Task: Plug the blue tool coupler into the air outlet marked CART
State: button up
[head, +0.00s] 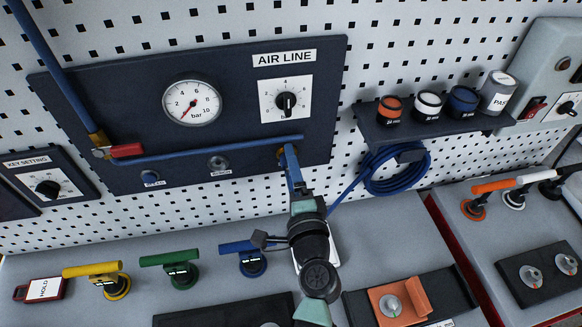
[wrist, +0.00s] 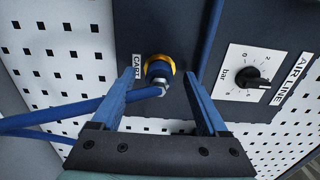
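The blue tool coupler (wrist: 158,70) sits at the CART outlet, with a yellow ring (wrist: 172,66) around its far end and a metal nut at its near end. It looks seated, but the depth of the joint is hidden. The CART label (wrist: 137,67) is beside it. A blue hose (wrist: 95,112) runs from the nut to the left in the wrist view. My gripper (wrist: 160,76) is open, with one finger on each side of the coupler and visible gaps to both. In the head view my gripper (head: 287,157) covers most of the coupler at the dark panel's lower right.
The air panel (head: 130,75) carries a gauge (head: 192,103), a knob (head: 286,102), a blue pipe (head: 220,148) above the outlets and a red valve lever (head: 127,150). Two other outlets (head: 151,178) (head: 217,163) are left. Coiled hose (head: 380,180) hangs right. Coloured handles (head: 170,258) stand below.

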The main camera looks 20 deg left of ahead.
jog(key=shift+s+d+f, duration=0.1)
jog(key=shift+s+d, duration=0.2)
jog(key=shift+s, duration=0.1)
jog(key=b+v, duration=0.4)
jog(key=v, duration=0.8)
jog(key=o, duration=0.4)
jog(key=shift+c, duration=0.2)
